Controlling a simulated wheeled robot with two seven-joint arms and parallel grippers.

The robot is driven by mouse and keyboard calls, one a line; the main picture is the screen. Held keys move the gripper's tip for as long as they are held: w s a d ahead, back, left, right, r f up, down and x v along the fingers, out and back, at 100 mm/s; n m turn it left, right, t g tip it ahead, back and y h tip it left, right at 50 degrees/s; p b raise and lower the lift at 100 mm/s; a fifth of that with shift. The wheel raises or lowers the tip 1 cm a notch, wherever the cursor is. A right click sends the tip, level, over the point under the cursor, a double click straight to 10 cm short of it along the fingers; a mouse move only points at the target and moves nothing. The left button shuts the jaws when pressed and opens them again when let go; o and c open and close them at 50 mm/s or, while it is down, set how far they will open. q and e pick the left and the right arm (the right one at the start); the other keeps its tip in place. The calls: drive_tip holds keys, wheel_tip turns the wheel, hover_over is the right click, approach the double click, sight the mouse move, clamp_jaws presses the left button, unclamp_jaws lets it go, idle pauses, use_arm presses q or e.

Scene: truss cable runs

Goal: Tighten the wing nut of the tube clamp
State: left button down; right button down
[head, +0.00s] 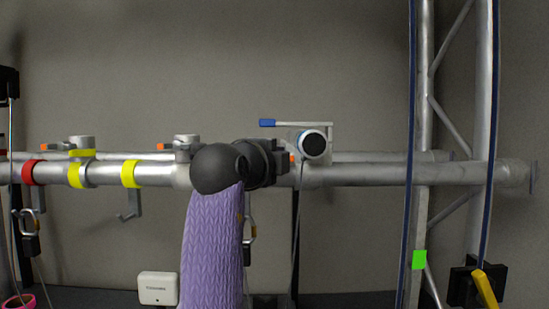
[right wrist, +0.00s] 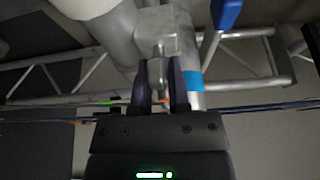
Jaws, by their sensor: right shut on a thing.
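In the right wrist view, my right gripper (right wrist: 160,75) has its two dark fingers shut on a small grey metal piece, which I take for the wing nut (right wrist: 158,62). It sits below a silver clamp block (right wrist: 160,35), the tube clamp, on a grey tube. In the head view, my right gripper (head: 283,158) reaches the clamp on the horizontal tube, and the purple-sleeved arm comes up from below. The dark wrist hides most of the clamp and the wing nut there. A small orange part (head: 292,157) shows by the fingers. My left gripper is not in view.
Two more clamps (head: 81,145) (head: 187,146) and a hanging hook (head: 131,207) are to the left. An upright truss (head: 421,120) with blue cables stands at the right.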

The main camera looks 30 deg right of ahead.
drive_tip(key=c, duration=0.6)
unclamp_jaws()
drive_tip(key=shift+d, duration=0.1)
drive_tip(key=shift+s+a, duration=0.15)
drive_tip(key=shift+a, duration=0.1)
drive_tip(key=b+v, duration=0.4)
drive_tip(key=v, duration=0.5)
drive_tip(key=shift+s+a, duration=0.15)
